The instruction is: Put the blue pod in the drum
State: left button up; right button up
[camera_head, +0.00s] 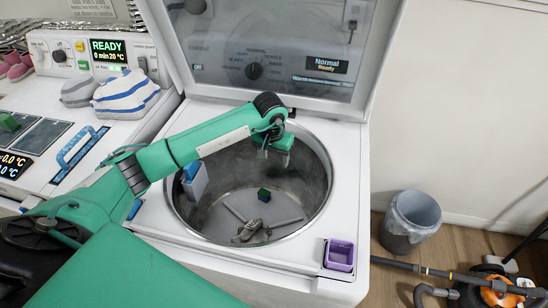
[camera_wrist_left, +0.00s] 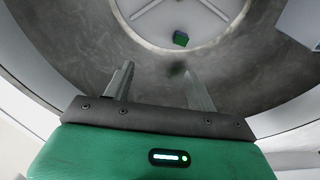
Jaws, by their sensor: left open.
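A small cube-like pod (camera_head: 264,195), blue with a green face, lies on the floor of the open drum (camera_head: 318,212). The pod also shows in the left wrist view (camera_wrist_left: 180,38), beyond the fingertips and apart from them. My left gripper (camera_head: 277,157) hangs inside the drum's mouth near the back wall, above the pod. In the left wrist view its fingers (camera_wrist_left: 158,72) are spread with nothing between them. My right gripper is not in view.
A grey lump (camera_head: 252,231) lies on the drum floor near the front. A pale holder (camera_head: 195,184) with a blue top is at the drum's left wall. The raised lid (camera_head: 275,60) stands behind. A purple cup (camera_head: 339,255) sits at the front right corner.

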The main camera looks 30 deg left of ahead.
pick_arm(q)
notch_tip(320, 180, up, 13)
jog(key=s+b, duration=0.1)
jog(key=b, duration=0.1)
jog(key=shift+s, duration=0.3)
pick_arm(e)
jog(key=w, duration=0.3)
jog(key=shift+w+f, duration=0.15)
pick_arm(q)
jog(key=shift+r, duration=0.1)
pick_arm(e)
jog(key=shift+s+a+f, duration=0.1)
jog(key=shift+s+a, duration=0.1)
